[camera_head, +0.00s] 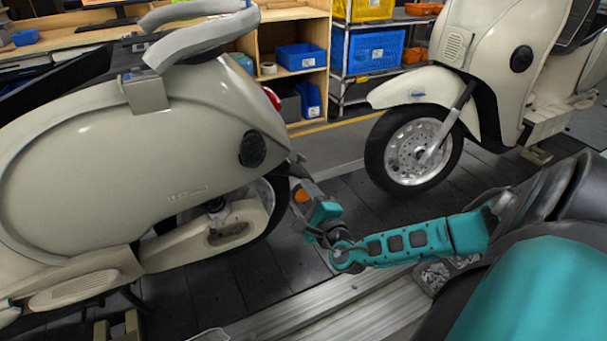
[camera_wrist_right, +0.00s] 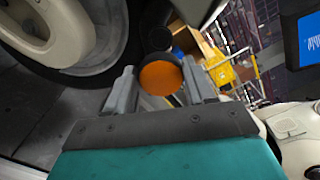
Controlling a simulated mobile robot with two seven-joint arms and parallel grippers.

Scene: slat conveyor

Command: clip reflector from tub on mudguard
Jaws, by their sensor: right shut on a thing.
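My right gripper (camera_head: 306,194) is at the rear of the left cream scooter (camera_head: 110,160), beside its rear wheel. It is shut on an orange round reflector (camera_head: 301,195). In the right wrist view the reflector (camera_wrist_right: 160,77) sits between the two grey fingers (camera_wrist_right: 158,88). A dark rounded part (camera_wrist_right: 158,40) shows just beyond it; I cannot tell whether they touch. The dark mudguard (camera_head: 298,170) is close above the gripper in the head view, partly hidden. A grey tub (camera_head: 432,277) with small pieces is partly hidden under my right arm. My left gripper is not in view.
A second cream scooter (camera_head: 490,50) stands behind to the right. Wooden shelves with blue bins (camera_head: 300,56) and a rack with a blue crate (camera_head: 374,52) are at the back. Dark conveyor slats (camera_head: 335,205) lie open between the scooters. A metal rail (camera_head: 320,312) runs along the front.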

